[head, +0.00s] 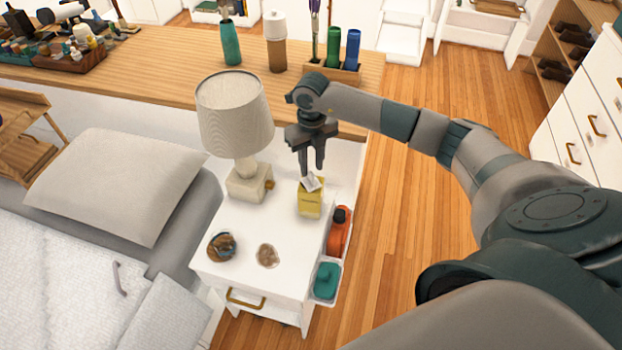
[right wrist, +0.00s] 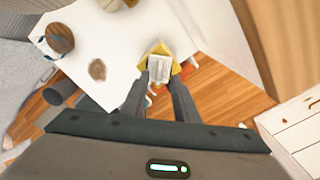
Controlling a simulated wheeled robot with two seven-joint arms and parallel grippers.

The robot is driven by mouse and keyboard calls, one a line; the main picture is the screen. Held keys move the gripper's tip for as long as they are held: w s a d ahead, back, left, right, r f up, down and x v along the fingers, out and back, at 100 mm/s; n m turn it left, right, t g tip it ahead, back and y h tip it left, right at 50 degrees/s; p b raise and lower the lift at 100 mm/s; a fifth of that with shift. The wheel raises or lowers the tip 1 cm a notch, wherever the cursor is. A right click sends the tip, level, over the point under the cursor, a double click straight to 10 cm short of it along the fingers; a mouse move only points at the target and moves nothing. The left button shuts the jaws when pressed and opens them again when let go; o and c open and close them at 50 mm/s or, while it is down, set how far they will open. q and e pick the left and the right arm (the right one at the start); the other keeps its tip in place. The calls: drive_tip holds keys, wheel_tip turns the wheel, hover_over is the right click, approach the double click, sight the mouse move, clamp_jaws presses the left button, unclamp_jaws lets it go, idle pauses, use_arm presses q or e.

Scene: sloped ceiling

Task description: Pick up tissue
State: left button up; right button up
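The tissue box (head: 310,202) is yellow with a white tissue (head: 311,184) sticking out of its top. It stands on the white nightstand (head: 225,275), near its right edge. My right gripper (head: 313,170) points down just above the tissue, with its two fingers apart. In the right wrist view the tissue (right wrist: 158,68) shows between and beyond the fingertips (right wrist: 159,82), with the yellow box (right wrist: 174,67) around it. I cannot tell if the fingers touch the tissue. My left gripper is not in view.
A lamp (head: 235,115) stands left of the box. A round dark object (head: 221,246) and a small brown item (head: 268,255) lie at the nightstand's front. A side holder has an orange item (head: 339,230) and a teal item (head: 326,280). A wooden counter (head: 180,70) runs behind; a bed is left.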

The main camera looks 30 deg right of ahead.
sight(311, 172)
drive_tip(key=shift+a+f+p, duration=0.1)
drive_tip(key=shift+f+p, duration=0.4)
drive_tip(key=shift+f, duration=1.25)
clamp_jaws()
